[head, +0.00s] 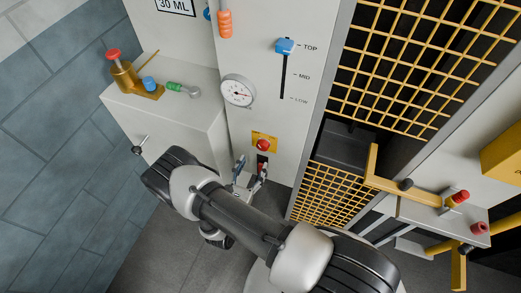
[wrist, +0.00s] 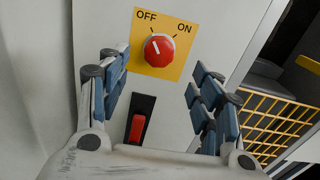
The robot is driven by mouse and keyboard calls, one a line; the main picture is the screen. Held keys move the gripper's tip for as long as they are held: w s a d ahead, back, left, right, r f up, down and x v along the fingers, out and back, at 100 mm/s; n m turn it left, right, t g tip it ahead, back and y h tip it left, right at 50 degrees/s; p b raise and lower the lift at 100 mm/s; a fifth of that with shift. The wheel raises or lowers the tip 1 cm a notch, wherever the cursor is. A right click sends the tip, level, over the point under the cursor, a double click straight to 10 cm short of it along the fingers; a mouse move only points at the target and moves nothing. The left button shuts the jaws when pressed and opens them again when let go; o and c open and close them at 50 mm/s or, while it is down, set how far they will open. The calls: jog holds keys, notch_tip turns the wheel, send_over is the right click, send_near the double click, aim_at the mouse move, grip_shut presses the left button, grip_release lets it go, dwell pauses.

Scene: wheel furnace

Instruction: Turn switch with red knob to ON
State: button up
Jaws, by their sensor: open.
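The red knob (wrist: 159,50) sits on a yellow plate (wrist: 143,66) marked OFF at upper left and ON at upper right. Its white line points up and slightly left, toward the OFF side. In the head view the red knob (head: 263,145) is on the pale panel, just above my gripper (head: 252,166). In the wrist view my gripper (wrist: 160,62) is open, with one blue-padded finger on each side below the knob. Nothing is between the fingers, and they appear apart from the knob.
A red rocker switch (wrist: 137,128) in a black housing is directly below the knob plate. A dial gauge (head: 238,91) and a blue slider handle (head: 285,46) are higher on the panel. A yellow grid (head: 331,192) is to the right, and a grey box (head: 180,120) to the left.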

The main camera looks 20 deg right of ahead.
aim_at(262, 148)
jog(key=b+x, duration=0.1)
jog(key=x, duration=0.7)
jog(key=shift+w+d, duration=0.1)
jog(key=c, duration=1)
jog(key=shift+c, duration=0.2)
jog(key=shift+m, duration=0.3)
jog(key=m+b, duration=0.1)
jog(key=m, duration=0.5)
jog(key=m+b, duration=0.1)
jog(key=m, duration=0.6)
jog(key=shift+d+f, duration=0.1)
jog(key=shift+m, duration=0.3)
